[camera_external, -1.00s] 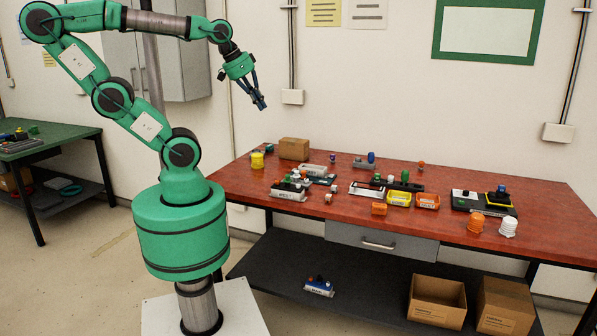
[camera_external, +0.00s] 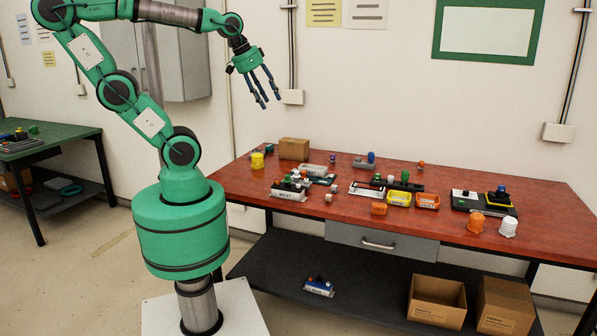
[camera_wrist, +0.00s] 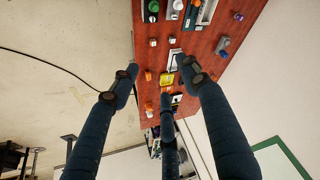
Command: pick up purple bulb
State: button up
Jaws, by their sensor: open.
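The purple bulb (camera_external: 333,158) looks like a small purple-topped piece standing on the red workbench (camera_external: 530,200), toward the back left near the wall. In the wrist view, a small purplish piece (camera_wrist: 238,16) near the bench's wall-side edge appears to be the same bulb. My gripper (camera_external: 268,100) is in the air, above and left of the bulb, well apart from it. Its three dark fingers are spread and empty. They also show in the wrist view (camera_wrist: 160,78), pointing toward the bench.
A blue bulb (camera_external: 371,157) on a grey base stands right of the purple one. A cardboard box (camera_external: 294,149) and yellow stack (camera_external: 257,160) lie left. A yellow bin (camera_external: 399,199) and orange bin (camera_external: 427,202) stand nearer the front.

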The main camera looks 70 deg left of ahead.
jog(key=w+a+r+g+p, duration=0.1)
jog(key=w+a+r, duration=0.1)
jog(key=w, duration=0.5)
jog(key=w+a+r+p, duration=0.1)
jog(key=w+a+r, duration=0.15)
jog(key=w, duration=0.55)
jog(key=g+p, duration=0.4)
jog(key=p, duration=0.3)
send_over(333, 155)
notch_tip(333, 155, down, 33)
jog(key=shift+w+a+r, duration=0.15)
jog(key=shift+w+a, duration=0.1)
jog(key=shift+a, duration=0.2)
jog(key=shift+m, duration=0.3)
jog(key=shift+f, duration=4.3)
jog(key=shift+f, duration=0.1)
jog(key=shift+s+d+f, duration=0.1)
jog(key=shift+d+f, duration=0.05)
jog(key=shift+f, duration=2.35)
